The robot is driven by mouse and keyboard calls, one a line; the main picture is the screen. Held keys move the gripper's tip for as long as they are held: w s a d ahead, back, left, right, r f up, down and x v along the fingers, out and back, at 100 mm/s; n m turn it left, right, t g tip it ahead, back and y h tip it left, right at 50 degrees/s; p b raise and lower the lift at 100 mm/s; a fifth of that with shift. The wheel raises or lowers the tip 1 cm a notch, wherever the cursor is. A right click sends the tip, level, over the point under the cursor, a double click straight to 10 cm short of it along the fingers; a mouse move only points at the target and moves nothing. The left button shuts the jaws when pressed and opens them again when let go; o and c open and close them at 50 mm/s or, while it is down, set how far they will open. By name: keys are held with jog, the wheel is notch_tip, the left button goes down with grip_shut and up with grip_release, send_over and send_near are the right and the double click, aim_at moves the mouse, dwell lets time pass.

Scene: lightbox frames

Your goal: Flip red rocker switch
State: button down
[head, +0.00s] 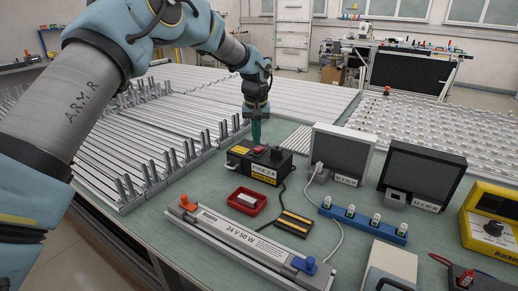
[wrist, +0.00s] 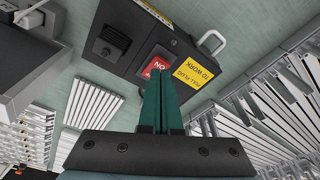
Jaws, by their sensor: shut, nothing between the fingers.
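The red rocker switch (wrist: 155,67) is marked ON and sits in the top of a black power box (head: 242,164). The box carries a yellow label (wrist: 193,72) and a "FUSE 3 A" label. In the head view the red switch (head: 259,150) shows just below my gripper (head: 256,143). My gripper is shut with its green fingers together and empty, pointing down at the box. In the wrist view the fingertips (wrist: 160,78) overlap the near edge of the switch. I cannot tell whether they touch it.
A black socket (wrist: 113,42) is beside the switch. A red tray (head: 246,201), a 24 V 50 W lamp bar (head: 245,242) and a blue strip (head: 363,223) lie nearby. Two panels (head: 342,150) stand to the right. Metal rails with upright pegs (head: 150,172) are to the left.

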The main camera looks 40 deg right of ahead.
aim_at(256, 150)
jog(key=shift+f+b, duration=0.55)
jog(key=shift+f, duration=0.5)
dwell(0.7)
jog(key=shift+r+p, duration=2.2)
jog(key=shift+r, duration=1.4)
jog(key=w+a+r+n, duration=0.1)
jog(key=w+a, duration=0.3)
jog(key=a, duration=0.7)
jog(key=w+a+r+n+b, duration=0.1)
jog(key=w+a, duration=0.2)
jog(key=a, duration=0.7)
jog(key=w+a+r+n, duration=0.1)
jog(key=w+a, duration=0.3)
jog(key=a, duration=0.7)
jog(key=s+a+n, duration=0.1)
jog(key=s+a, duration=0.3)
jog(key=a, duration=0.5)
jog(key=s+a+f+n, duration=0.1)
jog(key=s+a, duration=0.3)
jog(key=a, duration=0.5)
jog(key=s+a+f+n+y, duration=0.1)
jog(key=s+a+n, duration=0.1)
jog(key=s+a, duration=0.3)
jog(key=a, duration=0.4)
jog(key=shift+n+b, duration=0.4)
